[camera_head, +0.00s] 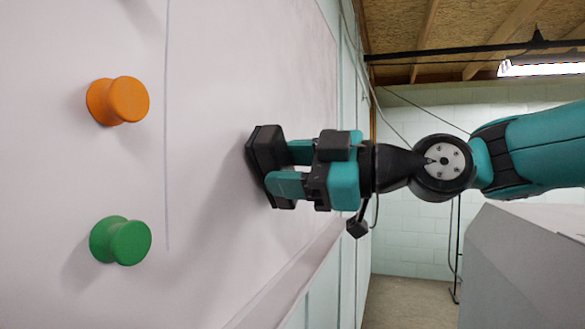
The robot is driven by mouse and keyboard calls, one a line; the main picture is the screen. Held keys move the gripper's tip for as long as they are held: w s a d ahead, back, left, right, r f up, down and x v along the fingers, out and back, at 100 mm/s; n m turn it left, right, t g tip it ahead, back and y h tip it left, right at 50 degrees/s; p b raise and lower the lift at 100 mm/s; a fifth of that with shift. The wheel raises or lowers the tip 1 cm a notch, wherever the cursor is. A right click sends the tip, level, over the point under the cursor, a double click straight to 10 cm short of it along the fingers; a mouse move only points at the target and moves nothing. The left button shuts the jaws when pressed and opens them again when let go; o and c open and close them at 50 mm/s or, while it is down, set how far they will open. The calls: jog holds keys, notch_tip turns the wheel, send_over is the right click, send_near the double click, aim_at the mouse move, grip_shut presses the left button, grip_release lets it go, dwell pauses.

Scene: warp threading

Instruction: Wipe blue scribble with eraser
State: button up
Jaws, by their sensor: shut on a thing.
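My gripper (287,166) comes in from the right, its fingers closed on a dark eraser (264,155). The eraser is at the surface of the whiteboard (215,110), with its face toward the board. It looks to be touching or very close to the board; I cannot tell exactly which. The board area behind the eraser and gripper is hidden.
An orange knob-shaped magnet (118,101) and a green one (121,241) stick out from the board at left. A thin grey line (167,130) runs along the board beside them. A grey box-like surface (525,265) is at lower right.

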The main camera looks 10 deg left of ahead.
jog(key=shift+a, duration=0.6)
jog(key=shift+w, duration=0.15)
